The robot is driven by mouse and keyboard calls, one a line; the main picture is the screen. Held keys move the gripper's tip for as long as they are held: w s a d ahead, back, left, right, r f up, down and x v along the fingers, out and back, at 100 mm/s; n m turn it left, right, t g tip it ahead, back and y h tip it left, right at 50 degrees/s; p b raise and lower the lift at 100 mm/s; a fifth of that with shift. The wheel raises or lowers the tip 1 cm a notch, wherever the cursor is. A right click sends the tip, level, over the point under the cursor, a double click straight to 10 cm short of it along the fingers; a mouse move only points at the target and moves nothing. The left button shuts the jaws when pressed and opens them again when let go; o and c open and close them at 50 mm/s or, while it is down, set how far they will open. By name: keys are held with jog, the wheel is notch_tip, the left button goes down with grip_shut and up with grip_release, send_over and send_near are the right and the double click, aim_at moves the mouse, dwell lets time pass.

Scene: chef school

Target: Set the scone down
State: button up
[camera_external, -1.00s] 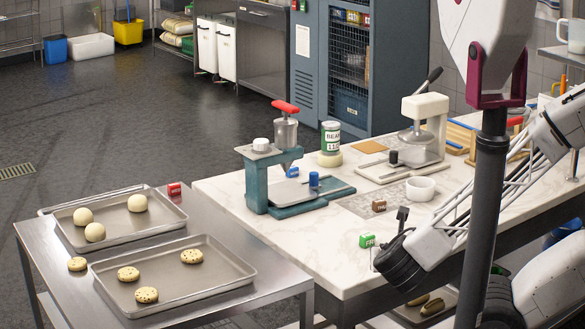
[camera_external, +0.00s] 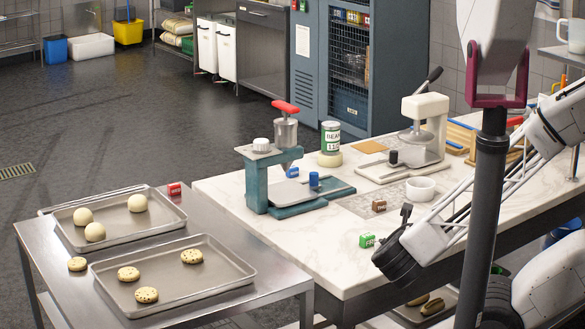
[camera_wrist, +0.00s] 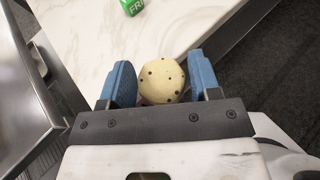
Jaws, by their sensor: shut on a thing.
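My gripper (camera_wrist: 162,84) is shut on a pale round scone (camera_wrist: 163,80) with dark specks, held between its two blue fingers in the wrist view. The marble counter shows behind the scone, and I cannot tell the height between them. In the external view my wrist is at the counter's front edge, and the fingers and held scone are hidden.
The back tray (camera_external: 75,236) holds three plain dough balls. A green block (camera_external: 367,240) and a brown block (camera_external: 379,206) stand on the marble counter (camera_external: 310,250). A teal press (camera_external: 262,185) is further left. The front tray's right part is clear.

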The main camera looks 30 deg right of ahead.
jog(key=d+m+g+h, duration=0.5)
jog(key=d+m+g, duration=0.2)
jog(key=d, duration=0.6)
jog(key=shift+d+r, duration=0.15)
jog(key=shift+d, duration=0.25)
jog(key=shift+w, duration=0.1)
jog(key=w+d, duration=0.1)
jog(key=w, duration=0.4)
jog(key=w+d+f, duration=0.1)
jog(key=w+d, duration=0.1)
jog(key=w, duration=0.3)
jog(key=w+d, duration=0.2)
jog(key=w, duration=0.3)
jog(key=shift+w+f, duration=0.1)
jog(key=shift+f, duration=0.15)
jog(key=shift+f, duration=0.15)
jog(key=shift+f, duration=1.65)
